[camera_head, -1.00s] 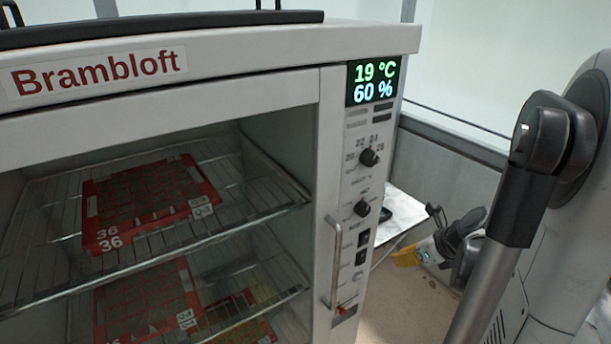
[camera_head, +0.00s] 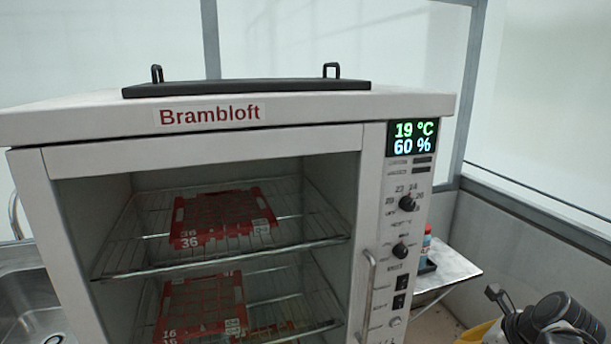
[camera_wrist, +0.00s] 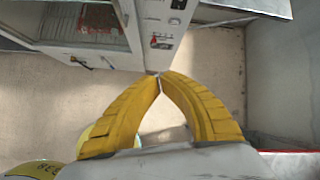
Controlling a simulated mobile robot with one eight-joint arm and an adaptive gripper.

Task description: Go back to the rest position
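My gripper shows in the wrist view with its two yellow fingers (camera_wrist: 160,82) curved inward and their tips meeting. Nothing is held between them. In the head view, part of its yellow and dark body (camera_head: 545,322) is at the bottom right corner, cut off by the frame edge; its fingertips are not visible there. It is to the right of the white Brambloft cabinet (camera_head: 80,120), low and apart from it. The cabinet also shows at the top of the wrist view (camera_wrist: 158,35).
Red trays (camera_head: 222,218) lie on the cabinet's wire shelves. A black lid with two handles (camera_head: 245,88) rests on top. A small side table (camera_head: 455,268) with a bottle (camera_head: 426,245) stands at the right. A metal sink (camera_head: 25,290) is at the left. Bare floor (camera_wrist: 70,105) lies below my gripper.

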